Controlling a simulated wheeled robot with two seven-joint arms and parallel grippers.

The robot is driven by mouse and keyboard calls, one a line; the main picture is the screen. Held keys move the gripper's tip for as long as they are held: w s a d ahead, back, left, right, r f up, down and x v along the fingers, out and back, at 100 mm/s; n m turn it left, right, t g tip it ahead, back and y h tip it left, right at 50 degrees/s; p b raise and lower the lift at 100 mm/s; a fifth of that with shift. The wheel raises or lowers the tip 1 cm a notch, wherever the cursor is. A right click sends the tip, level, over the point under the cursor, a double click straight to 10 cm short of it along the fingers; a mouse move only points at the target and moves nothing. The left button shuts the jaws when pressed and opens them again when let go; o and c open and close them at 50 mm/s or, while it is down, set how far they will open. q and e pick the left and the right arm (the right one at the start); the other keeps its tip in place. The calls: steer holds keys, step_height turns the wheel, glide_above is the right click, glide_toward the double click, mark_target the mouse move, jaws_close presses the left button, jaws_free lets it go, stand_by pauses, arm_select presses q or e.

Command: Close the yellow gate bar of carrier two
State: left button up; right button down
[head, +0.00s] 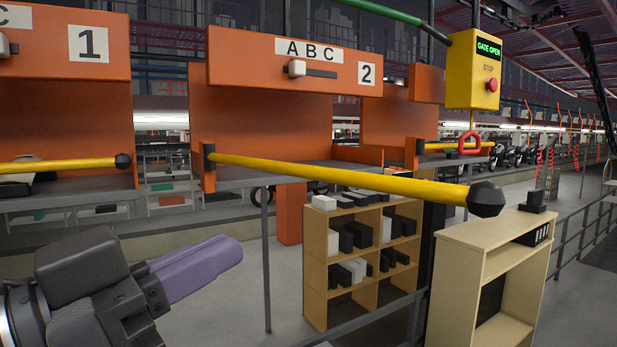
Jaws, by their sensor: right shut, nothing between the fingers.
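Carrier two (262,115) is an orange bay marked "ABC" and "2". Its yellow gate bar (340,180) is hinged at the bay's left post (208,168). The bar stands swung out toward me, and its black end knob (486,198) is away from the bay, at the right. My right gripper (232,251) is at the lower left, below and in front of the bar and apart from it. Its purple fingers are shut and empty, pointing right. My left gripper is out of view.
A yellow box (473,72) reading "GATE OPEN" with a red button hangs at upper right, with a red handle (469,144) below. Carrier one's bar (65,165) lies across its bay. Wooden shelves (345,262) and a cabinet (482,262) stand beneath the bar's free end.

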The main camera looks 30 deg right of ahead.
mark_target(364, 184)
steer(key=b+x, duration=0.3)
steer(key=x, duration=0.1)
steer(key=b+x, duration=0.3)
steer(key=x, duration=0.2)
steer(key=b+x, duration=0.2)
steer(key=x, duration=0.2)
steer(key=shift+d+f+b, duration=0.25)
steer(key=shift+d+b, duration=0.15)
steer(key=shift+w+d, duration=0.15)
steer(key=shift+d, duration=0.2)
steer(key=shift+d, duration=0.1)
